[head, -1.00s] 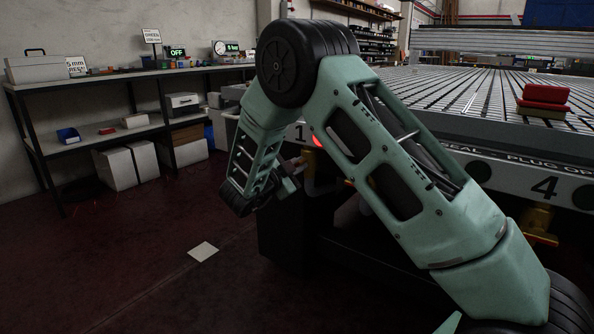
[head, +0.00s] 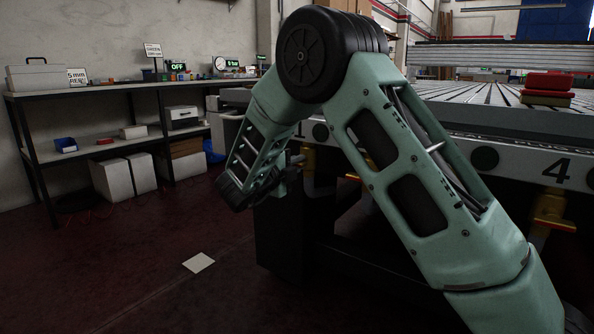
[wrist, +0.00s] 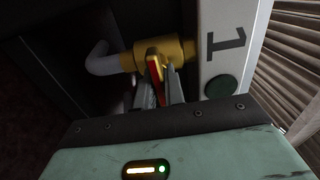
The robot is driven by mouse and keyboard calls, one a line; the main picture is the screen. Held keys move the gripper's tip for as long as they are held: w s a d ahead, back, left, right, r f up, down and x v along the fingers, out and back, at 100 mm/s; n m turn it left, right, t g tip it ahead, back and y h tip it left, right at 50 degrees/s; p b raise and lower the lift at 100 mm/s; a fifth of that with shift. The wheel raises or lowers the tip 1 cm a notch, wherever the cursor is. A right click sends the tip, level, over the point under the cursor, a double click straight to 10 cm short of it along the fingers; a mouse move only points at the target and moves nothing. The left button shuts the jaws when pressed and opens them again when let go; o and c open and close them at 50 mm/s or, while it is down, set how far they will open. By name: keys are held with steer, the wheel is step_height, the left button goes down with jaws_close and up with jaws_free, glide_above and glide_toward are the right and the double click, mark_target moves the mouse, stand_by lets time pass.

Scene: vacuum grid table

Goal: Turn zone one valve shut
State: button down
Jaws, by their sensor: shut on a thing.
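The zone one valve is a brass body (wrist: 176,50) beside the panel marked 1 (wrist: 226,42), shown in the wrist view. Its red handle (wrist: 154,67) lies between the fingers of my gripper (wrist: 160,92) and looks crosswise to the pipe line. My gripper is shut on the handle, and the fingers partly hide it. In the head view my gripper (head: 297,160) is at the table's side below the 1, and my arm hides much of the valve. A round indicator (wrist: 221,87) beside the 1 is dark.
A pale bent hose (wrist: 103,61) joins the valve from the left. Valve four (head: 553,212) hangs on the table side at right. Red and tan blocks (head: 548,87) lie on the grid table. Shelves (head: 100,140) line the left wall. A paper sheet (head: 198,263) lies on open floor.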

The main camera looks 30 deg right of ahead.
steer(key=shift+f, duration=0.1)
stand_by(0.3)
steer(key=c, duration=1.5)
jaws_free()
steer(key=shift+a, duration=0.1)
steer(key=p+v, duration=0.5)
steer(key=v, duration=1.2)
steer(key=shift+s+a, duration=0.1)
steer(key=shift+a, duration=0.05)
